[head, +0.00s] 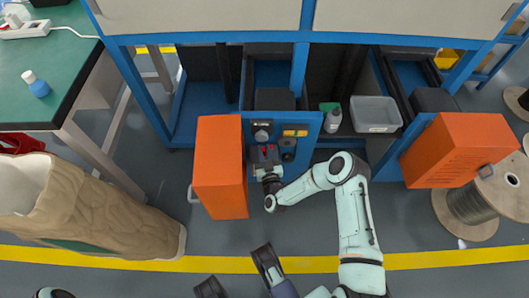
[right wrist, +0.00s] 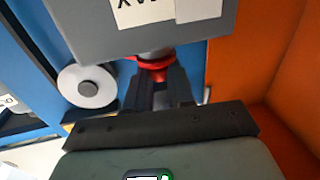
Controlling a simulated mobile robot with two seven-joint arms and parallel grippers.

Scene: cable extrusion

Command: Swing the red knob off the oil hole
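The red knob (right wrist: 156,66) shows in the right wrist view, just below a grey block on the machine. In the head view only a small bit of red shows beside my right gripper (head: 266,155). My right gripper (right wrist: 160,86) has its two dark fingers close together, one on each side of the red knob, and appears shut on it. The oil hole cannot be made out; the grey block and my fingers cover that area. My left gripper (head: 240,275) is at the bottom of the head view, fingers wide apart and empty.
An orange cabinet (head: 220,168) stands close left of my right gripper. The blue machine panel (head: 310,125) carries grey and yellow-green parts. A bottle (head: 331,117) and a grey bin (head: 376,113) are to the right.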

